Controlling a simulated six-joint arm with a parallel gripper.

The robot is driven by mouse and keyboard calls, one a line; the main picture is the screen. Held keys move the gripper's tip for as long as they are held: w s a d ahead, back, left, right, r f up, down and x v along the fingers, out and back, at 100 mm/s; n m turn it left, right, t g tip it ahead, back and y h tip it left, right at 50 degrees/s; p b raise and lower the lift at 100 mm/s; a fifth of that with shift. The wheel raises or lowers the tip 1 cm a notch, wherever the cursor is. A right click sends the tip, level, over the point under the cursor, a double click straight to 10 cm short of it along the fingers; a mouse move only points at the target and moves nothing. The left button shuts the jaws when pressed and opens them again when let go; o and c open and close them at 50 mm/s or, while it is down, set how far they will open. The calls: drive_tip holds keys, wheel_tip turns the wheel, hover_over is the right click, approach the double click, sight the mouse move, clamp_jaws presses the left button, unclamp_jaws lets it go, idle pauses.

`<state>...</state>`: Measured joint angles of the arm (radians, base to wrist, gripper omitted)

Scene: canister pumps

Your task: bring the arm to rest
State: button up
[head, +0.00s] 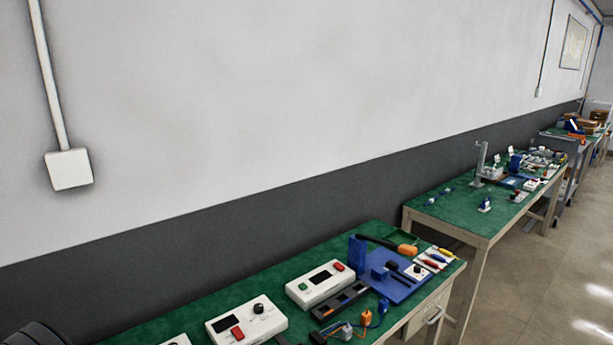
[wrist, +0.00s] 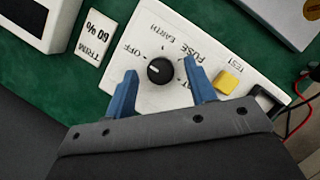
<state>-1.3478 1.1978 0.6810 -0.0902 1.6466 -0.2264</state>
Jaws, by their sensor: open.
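My gripper (wrist: 160,66) shows in the wrist view with its two blue fingers spread apart and nothing held. A black knob (wrist: 161,70) on a white panel box (wrist: 218,58) shows in the gap between the fingertips, with clear space on both sides of it. The panel has printed words including OFF, EARTH, FUSE and TEST, and a yellow button (wrist: 228,82) right of the right finger. How high the fingertips are above the panel I cannot tell. The gripper is not seen in the head view.
A card reading TRIM 60 % (wrist: 93,38) lies left of the panel; red and black leads (wrist: 304,98) are at right. In the head view a green bench (head: 150,326) holds white control boxes (head: 319,284), a blue tray (head: 400,287) and tools. A second bench (head: 450,207) stands beyond.

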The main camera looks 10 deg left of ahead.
drive_tip(key=v, duration=1.1)
drive_tip(key=x, duration=1.2)
drive_tip(key=shift+w+a+r+m, duration=0.1)
drive_tip(key=shift+r+m, duration=0.1)
drive_tip(key=shift+m, duration=0.3)
drive_tip(key=m+g, duration=0.1)
drive_tip(key=m, duration=0.1)
drive_tip(key=shift+m, duration=0.4)
drive_tip(key=m+g+y, duration=0.1)
drive_tip(key=m+g, duration=0.1)
drive_tip(key=m, duration=0.3)
drive_tip(key=shift+w+m, duration=0.15)
drive_tip(key=shift+m, duration=0.15)
drive_tip(key=m, duration=0.1)
drive_tip(key=m+g+y, duration=0.1)
drive_tip(key=m, duration=0.1)
drive_tip(key=m+y, duration=0.1)
drive_tip(key=m, duration=0.1)
drive_tip(key=shift+w+d, duration=0.1)
drive_tip(key=shift+d, duration=0.15)
drive_tip(key=m+y, duration=0.1)
drive_tip(key=m, duration=0.1)
drive_tip(key=m+y, duration=0.1)
drive_tip(key=m, duration=0.1)
drive_tip(key=shift+m+g, duration=0.3)
